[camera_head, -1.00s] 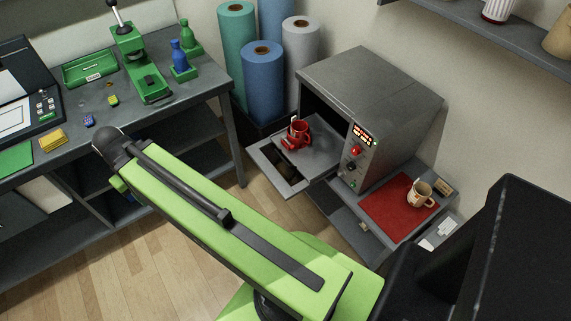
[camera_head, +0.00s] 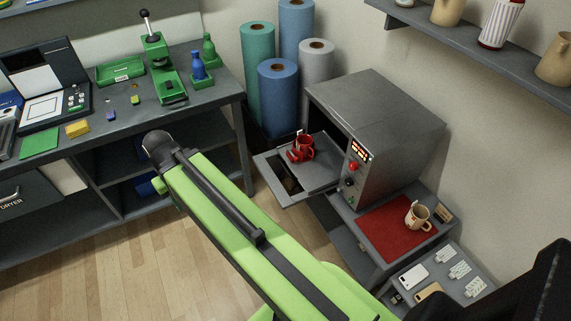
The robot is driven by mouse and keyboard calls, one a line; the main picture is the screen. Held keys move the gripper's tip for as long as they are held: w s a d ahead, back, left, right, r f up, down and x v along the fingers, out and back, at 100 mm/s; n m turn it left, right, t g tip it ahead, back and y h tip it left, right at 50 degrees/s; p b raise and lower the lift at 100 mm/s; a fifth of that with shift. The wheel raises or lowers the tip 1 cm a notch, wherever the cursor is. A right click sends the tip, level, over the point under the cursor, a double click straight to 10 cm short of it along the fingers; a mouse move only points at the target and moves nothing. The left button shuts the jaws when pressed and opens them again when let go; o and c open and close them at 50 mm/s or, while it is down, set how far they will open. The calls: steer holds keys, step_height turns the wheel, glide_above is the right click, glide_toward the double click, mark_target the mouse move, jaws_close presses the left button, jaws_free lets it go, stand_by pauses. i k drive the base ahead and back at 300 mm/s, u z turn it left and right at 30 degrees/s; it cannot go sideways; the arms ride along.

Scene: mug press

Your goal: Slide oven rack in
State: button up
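The grey oven (camera_head: 395,108) stands right of centre, its left-facing front open. Its rack (camera_head: 322,178) is slid out to the left, with a frame-like opening at its outer end. A red mug (camera_head: 304,146) in a red holder sits on the rack, close to the oven mouth. My green arm crosses the foreground up to a dark rounded joint at the left, apart from the rack in the picture. My gripper is not visible.
A tan mug (camera_head: 417,213) stands on a red mat (camera_head: 388,228) in front of the oven. Phone cases lie on a low surface (camera_head: 433,270) at the lower right. Fabric-like rolls (camera_head: 278,100) stand behind the rack. A workbench (camera_head: 120,128) fills the left; wooden floor is open below it.

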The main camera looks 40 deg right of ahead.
mark_target(324, 170)
steer(key=i, duration=0.85)
steer(key=u, duration=0.05)
